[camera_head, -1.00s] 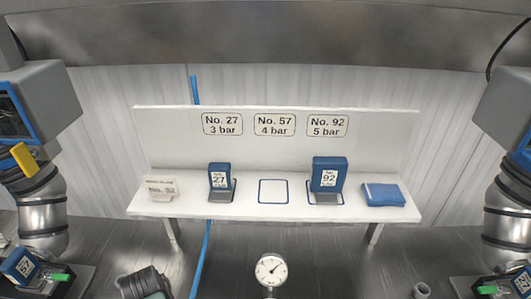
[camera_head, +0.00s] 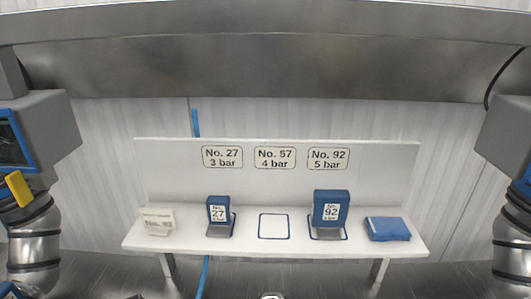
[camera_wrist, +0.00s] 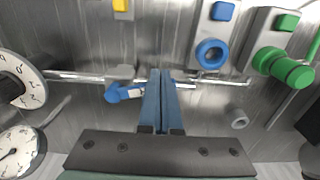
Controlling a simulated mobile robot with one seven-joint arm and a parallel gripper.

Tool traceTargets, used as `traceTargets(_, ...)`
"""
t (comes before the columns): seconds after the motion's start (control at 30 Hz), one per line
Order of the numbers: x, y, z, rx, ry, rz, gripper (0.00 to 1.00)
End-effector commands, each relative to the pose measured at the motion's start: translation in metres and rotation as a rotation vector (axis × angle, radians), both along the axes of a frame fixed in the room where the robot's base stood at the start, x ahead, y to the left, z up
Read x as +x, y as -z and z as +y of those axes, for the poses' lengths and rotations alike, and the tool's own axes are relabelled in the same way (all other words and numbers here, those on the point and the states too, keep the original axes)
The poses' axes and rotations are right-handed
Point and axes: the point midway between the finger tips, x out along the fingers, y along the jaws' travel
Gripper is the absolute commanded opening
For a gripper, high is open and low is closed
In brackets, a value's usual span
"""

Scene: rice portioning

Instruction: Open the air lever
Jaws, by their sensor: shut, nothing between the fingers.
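A blue lever (camera_wrist: 119,94) with a small pale label sits on a thin metal pipe in the wrist view, left of the fingers. I take it to be the air lever. My gripper (camera_wrist: 160,76) is shut and empty, with its blue-grey fingers pointing at the pipe. The fingers hide part of the lever or pipe, and I cannot tell whether they touch it. My gripper does not show in the head view.
Two round gauges (camera_wrist: 18,150) stand at the left of the wrist view. A blue round knob (camera_wrist: 211,54) and a green knob (camera_wrist: 285,67) are at the right. In the head view, a white shelf (camera_head: 190,249) holds blue numbered blocks (camera_head: 331,208) and a folded blue cloth (camera_head: 388,229).

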Motion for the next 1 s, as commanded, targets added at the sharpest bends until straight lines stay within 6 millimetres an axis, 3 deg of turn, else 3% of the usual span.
traceTargets(0.33, 0.02, 0.003, 0.008, 0.001, -0.001, -0.002, 0.0)
traceTargets(0.53, 0.019, -0.004, 0.008, 0.0, -0.001, 0.0, 0.0)
traceTargets(1.0, 0.012, -0.052, 0.008, 0.0, -0.001, 0.0, 0.0)
